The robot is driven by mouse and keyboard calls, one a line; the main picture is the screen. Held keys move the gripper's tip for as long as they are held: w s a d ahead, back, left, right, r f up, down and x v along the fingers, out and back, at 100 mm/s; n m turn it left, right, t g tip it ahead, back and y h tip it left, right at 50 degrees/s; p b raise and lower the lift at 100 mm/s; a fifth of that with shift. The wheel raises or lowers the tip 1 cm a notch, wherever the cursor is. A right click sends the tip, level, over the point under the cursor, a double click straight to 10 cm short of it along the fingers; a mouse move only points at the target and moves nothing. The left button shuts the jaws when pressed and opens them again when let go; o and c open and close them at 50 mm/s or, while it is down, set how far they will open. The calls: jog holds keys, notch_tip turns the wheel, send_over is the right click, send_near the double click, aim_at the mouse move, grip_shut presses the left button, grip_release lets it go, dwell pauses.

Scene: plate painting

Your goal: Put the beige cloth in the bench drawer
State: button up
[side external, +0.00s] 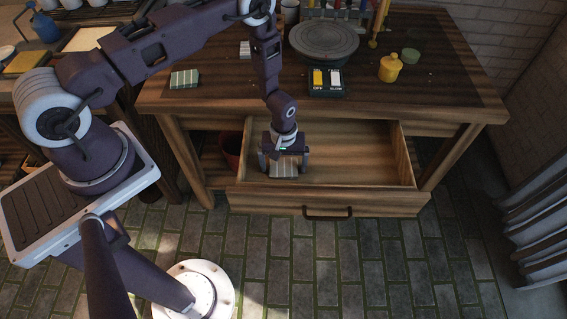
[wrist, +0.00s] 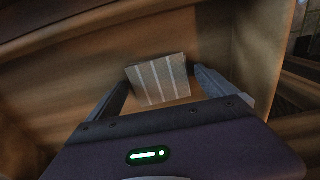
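The beige cloth (side external: 284,170) is a small folded rectangle with pale stripes. It is inside the pulled-out bench drawer (side external: 350,150), toward its left end, and appears to lie on the drawer floor. My gripper (side external: 284,163) reaches down into the drawer directly over it. In the wrist view the cloth (wrist: 158,80) shows between and just beyond the fingertips of my gripper (wrist: 160,82). The fingers are spread wide, with a small gap visible at the cloth's right side. The rest of the drawer floor looks empty.
On the bench top (side external: 430,95) are a green striped cloth (side external: 185,79), a grey turntable (side external: 324,42), a dark two-colour tray (side external: 328,82) and a yellow bottle (side external: 390,68). The drawer front with its handle (side external: 328,212) stands out over the brick floor.

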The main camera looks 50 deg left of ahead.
notch_tip(320, 180, up, 12)
notch_tip(320, 180, up, 13)
jog(key=m+t, duration=0.1)
jog(key=m, duration=0.1)
send_over(283, 168)
jog(key=w, duration=0.1)
jog(key=s+r+m+t, duration=0.1)
jog(key=s+r, duration=0.1)
jog(key=r, duration=0.5)
jog(key=s+r+m+t, duration=0.1)
jog(key=s+r, duration=0.2)
jog(key=r, duration=0.3)
jog(key=s+r+m+t, duration=0.1)
jog(key=s+r+m, duration=0.1)
jog(key=s+r, duration=0.3)
jog(key=s+a+r+m+t, duration=0.1)
jog(key=s+r+m, duration=0.2)
jog(key=s, duration=1)
notch_tip(283, 168, up, 3)
jog(key=shift+s+a+f+t, duration=0.1)
jog(key=shift+s+a+t, duration=0.1)
jog(key=shift+a+t, duration=0.1)
jog(key=shift+o, duration=0.3)
